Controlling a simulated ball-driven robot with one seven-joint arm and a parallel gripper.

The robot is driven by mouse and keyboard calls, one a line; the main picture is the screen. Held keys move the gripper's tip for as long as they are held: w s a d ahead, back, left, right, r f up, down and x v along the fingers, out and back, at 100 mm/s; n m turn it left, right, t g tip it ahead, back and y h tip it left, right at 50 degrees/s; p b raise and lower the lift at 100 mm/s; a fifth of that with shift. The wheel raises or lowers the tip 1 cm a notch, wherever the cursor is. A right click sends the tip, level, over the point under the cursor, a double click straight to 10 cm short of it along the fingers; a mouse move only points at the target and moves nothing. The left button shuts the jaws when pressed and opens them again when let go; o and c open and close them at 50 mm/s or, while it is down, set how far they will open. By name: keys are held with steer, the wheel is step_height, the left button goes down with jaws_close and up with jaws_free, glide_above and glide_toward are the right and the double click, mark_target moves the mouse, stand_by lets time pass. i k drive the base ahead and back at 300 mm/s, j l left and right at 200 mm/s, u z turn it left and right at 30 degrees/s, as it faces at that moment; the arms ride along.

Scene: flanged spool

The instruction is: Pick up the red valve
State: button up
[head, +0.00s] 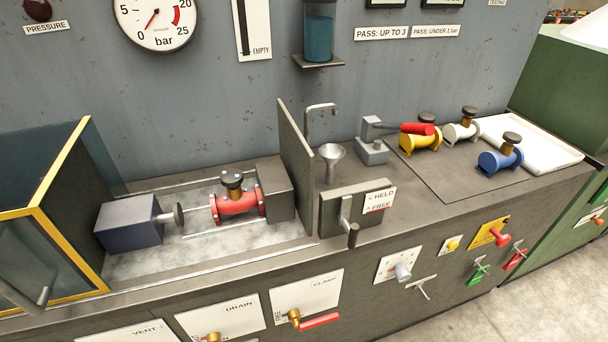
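My gripper is not in this view.
A yellow-framed guard (62,240) stands at the bay's left and a grey upright plate (296,165) at its right. Yellow (421,142), white (461,130) and blue (500,160) valves stand at right near a white tray (545,148). A held/free lever (348,222) projects in front.

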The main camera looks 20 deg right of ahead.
mark_target(237, 200)
steer(key=i+j+z, duration=0.1)
steer(key=j+z, duration=0.3)
steer(key=j, duration=0.4)
steer(key=j+z, duration=0.35)
steer(key=j, duration=0.45)
steer(key=j+z, duration=0.4)
steer(key=j, duration=0.4)
steer(key=k+l, duration=0.05)
